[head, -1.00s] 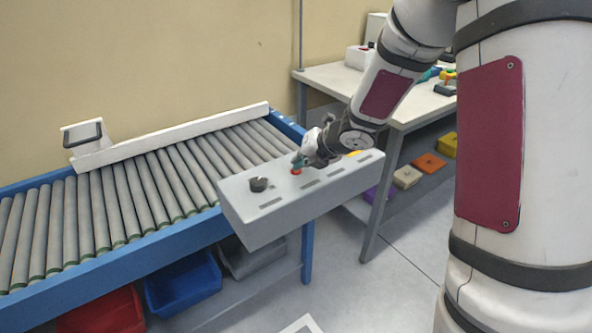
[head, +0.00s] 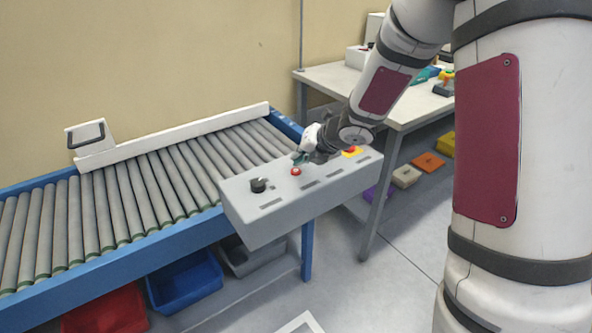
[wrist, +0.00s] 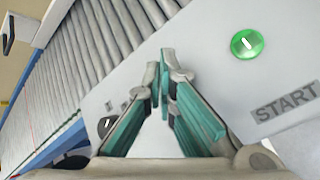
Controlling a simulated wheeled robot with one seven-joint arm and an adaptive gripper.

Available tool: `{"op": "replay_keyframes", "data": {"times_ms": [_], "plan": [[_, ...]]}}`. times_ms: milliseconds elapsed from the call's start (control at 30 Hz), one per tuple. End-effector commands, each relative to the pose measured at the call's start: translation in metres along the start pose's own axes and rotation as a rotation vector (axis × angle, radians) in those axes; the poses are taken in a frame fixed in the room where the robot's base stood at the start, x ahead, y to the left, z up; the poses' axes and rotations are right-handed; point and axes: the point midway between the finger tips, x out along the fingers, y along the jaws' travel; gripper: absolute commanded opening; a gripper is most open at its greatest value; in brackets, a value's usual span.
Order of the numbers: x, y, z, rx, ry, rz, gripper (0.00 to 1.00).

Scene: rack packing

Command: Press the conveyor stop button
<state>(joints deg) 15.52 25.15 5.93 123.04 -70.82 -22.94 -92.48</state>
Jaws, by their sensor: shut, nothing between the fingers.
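A grey control box (head: 285,209) is mounted at the near right end of the conveyor (head: 130,200). On its top are a black knob (head: 258,185), a red button (head: 296,171) and a red-and-yellow button (head: 351,151). Labels there are too small to read in the head view. My gripper (head: 299,159) is shut and empty, its teal fingertips just above and behind the red button. In the wrist view the fingertips (wrist: 163,82) hide the spot between the knob (wrist: 107,126) and a green button (wrist: 247,43) labelled START. Contact with the box cannot be seen.
A red bin (head: 105,312) and a blue bin (head: 185,284) sit under the conveyor. A white guide rail (head: 180,137) runs along its far side.

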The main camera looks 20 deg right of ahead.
Motion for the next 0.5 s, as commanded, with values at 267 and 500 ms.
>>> {"op": "replay_keyframes", "data": {"times_ms": [267,500], "plan": [[-0.017,0.012,0.011,-0.001,0.000,0.001,0.00],[-0.029,0.021,0.019,0.000,0.000,0.001,0.00]]}}
